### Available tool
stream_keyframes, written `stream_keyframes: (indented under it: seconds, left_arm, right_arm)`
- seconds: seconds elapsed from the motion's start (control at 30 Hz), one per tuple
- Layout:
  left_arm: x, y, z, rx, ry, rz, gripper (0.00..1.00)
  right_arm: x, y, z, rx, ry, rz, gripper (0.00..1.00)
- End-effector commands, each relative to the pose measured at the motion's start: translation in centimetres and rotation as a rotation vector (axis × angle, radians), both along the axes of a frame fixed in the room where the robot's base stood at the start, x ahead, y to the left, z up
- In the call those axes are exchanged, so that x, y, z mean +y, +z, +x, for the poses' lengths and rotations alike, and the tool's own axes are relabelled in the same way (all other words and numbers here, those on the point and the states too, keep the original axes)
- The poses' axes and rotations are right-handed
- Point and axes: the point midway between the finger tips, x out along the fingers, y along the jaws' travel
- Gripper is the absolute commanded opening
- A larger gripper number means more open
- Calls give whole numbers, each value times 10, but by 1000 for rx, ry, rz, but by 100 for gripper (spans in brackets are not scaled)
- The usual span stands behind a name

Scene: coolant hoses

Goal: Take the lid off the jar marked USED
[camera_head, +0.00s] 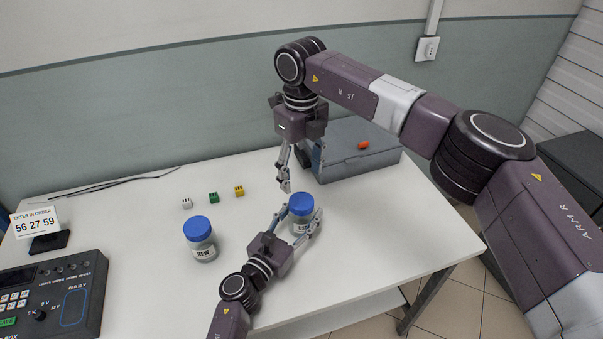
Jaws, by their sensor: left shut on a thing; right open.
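The jar (304,228) with a blue lid (301,203) stands on the table; its label is small and partly covered, but seems to read USED. The lid sits on the jar. My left gripper (299,222) is shut on this jar, with one finger on each side of its body below the lid. My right gripper (301,182) is open and empty, pointing down just above and behind the blue lid, apart from it. A second jar (202,248), marked NEW, also with a blue lid (197,228), stands upright to the left.
A grey case (365,165) with an orange item (363,145) on it stands behind right. A control box (60,290) and a number sign (36,222) are at left. The table's right front is clear.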

Motion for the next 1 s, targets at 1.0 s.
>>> stream_keyframes:
  seconds: [1.0]
  left_arm:
    - [0, -1, 0, 2, 0, 1, 0]
  right_arm:
    - [0, 0, 0, 0, -1753, 1, 59]
